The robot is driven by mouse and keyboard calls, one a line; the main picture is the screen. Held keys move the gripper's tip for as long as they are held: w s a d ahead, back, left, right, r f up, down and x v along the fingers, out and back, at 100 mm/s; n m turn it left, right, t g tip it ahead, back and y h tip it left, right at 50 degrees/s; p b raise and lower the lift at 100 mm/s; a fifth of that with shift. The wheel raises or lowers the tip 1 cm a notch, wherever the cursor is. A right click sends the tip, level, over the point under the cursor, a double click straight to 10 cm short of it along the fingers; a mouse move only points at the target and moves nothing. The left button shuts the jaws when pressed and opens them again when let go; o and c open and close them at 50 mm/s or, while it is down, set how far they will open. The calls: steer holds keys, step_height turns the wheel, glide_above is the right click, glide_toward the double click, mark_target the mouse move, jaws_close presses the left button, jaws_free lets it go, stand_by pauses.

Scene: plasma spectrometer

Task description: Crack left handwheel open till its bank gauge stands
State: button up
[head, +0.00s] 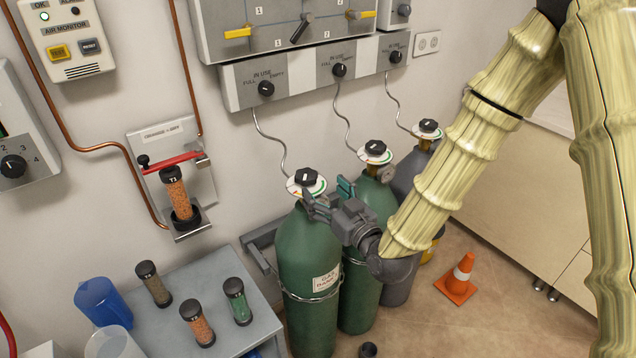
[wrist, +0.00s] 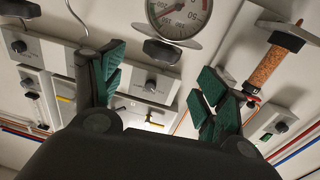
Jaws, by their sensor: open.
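The left handwheel (head: 306,176) is a black knob over a white, coloured-edge disc on top of the left green cylinder (head: 308,255). My gripper (head: 330,196) is open just right of it, its fingers spread and apart from the knob. In the wrist view, green-padded fingers (wrist: 160,82) stand wide apart with nothing between them. A black knob (wrist: 160,52), seemingly this handwheel, shows beyond the fingertips. A round gauge (wrist: 180,14) with a red needle shows behind it, upside down and cut off by the top edge; its exact reading cannot be told.
A middle green cylinder (head: 358,290) and a grey cylinder (head: 405,190) stand close on the right with their own handwheels. A wall panel (head: 315,75) hangs above, with thin tubes running down. A grey table (head: 248,300) with canisters is at left; an orange cone (head: 460,280) stands right.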

steer(key=shift+v, duration=1.55)
steer(key=shift+f, duration=0.1)
steer(key=s+d+f+m+g+h, duration=0.1)
steer(key=s+d+f+g+h, duration=0.15)
steer(key=s+f, duration=0.45)
steer(key=s+d+f+m+g+h, duration=0.1)
steer(key=s+d+f+g, duration=0.15)
steer(key=f, duration=0.85)
steer(key=s+d+f+m+g+h, duration=0.1)
steer(key=s+d+f+g+h, duration=0.2)
steer(key=f, duration=0.7)
steer(key=s+d+f+m+g+h, duration=0.1)
steer(key=s+d+f+g, duration=0.2)
steer(key=s, duration=0.8)
steer(key=s+d+f+m+g+h, duration=0.2)
steer(key=s+d+f+g, duration=0.2)
steer(key=s+d+f, duration=0.4)
steer(key=s, duration=0.4)
steer(key=shift+d+f+m, duration=0.15)
steer(key=shift+f+m, duration=0.15)
steer(key=shift+f, duration=0.05)
steer(key=shift+d, duration=0.15)
